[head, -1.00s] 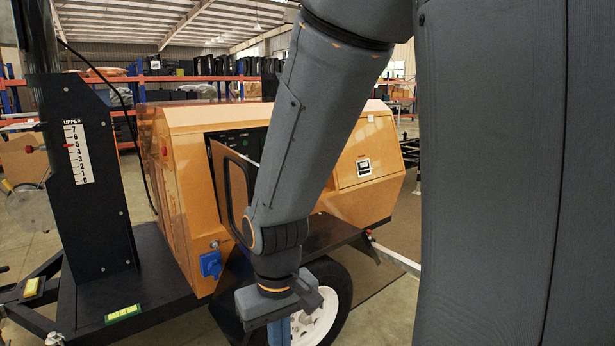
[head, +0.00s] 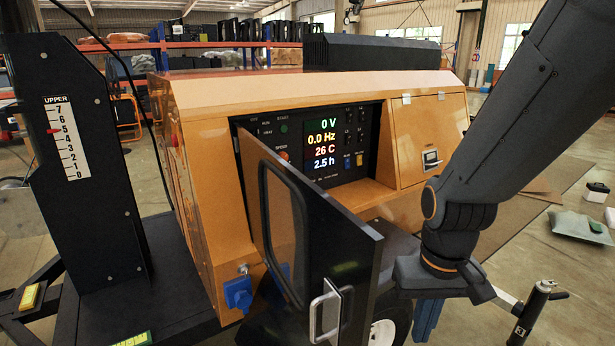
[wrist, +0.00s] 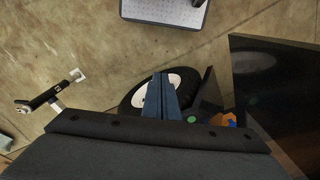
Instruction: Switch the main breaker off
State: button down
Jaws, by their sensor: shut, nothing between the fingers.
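The orange generator cabinet (head: 205,100) has a dark control panel (head: 345,185) in its open bay. Its display (head: 322,157) reads 0 V, 0.0 Hz, 26 C and 2.5 h. Small switches (head: 352,161) sit right of the display; I cannot tell which is the main breaker or its position. The black panel door (head: 335,235) stands open toward me, with a metal handle (head: 325,311). My gripper (head: 425,322) points down, right of the door and apart from the panel. Its blue fingers (wrist: 160,92) are shut and empty in the wrist view.
The open door blocks the lower left of the bay. The black mast (head: 75,190) with a scale is at the left. A blue socket (head: 238,293) is low on the cabinet.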

jog(key=shift+w+a, duration=0.2)
jog(key=shift+w, duration=0.1)
jog(key=w+a+m+t+b, duration=0.1)
jog(key=w+a+m+t, duration=0.15)
jog(key=w, duration=0.75)
jog(key=w+a+f+m+t+y+b, duration=0.1)
jog(key=w+m+t, duration=0.15)
jog(key=w, duration=0.85)
jog(key=w+a+m+t, duration=0.1)
jog(key=w+t, duration=0.2)
jog(key=w, duration=0.7)
jog(key=w+a+r+m+t+y+b, duration=0.2)
jog(key=w+a+y, duration=0.5)
jog(key=w+a, duration=0.8)
jog(key=r+m+t, duration=0.1)
jog(key=m+t, duration=0.1)
jog(key=m, duration=0.1)
jog(key=shift+t+y, duration=0.4)
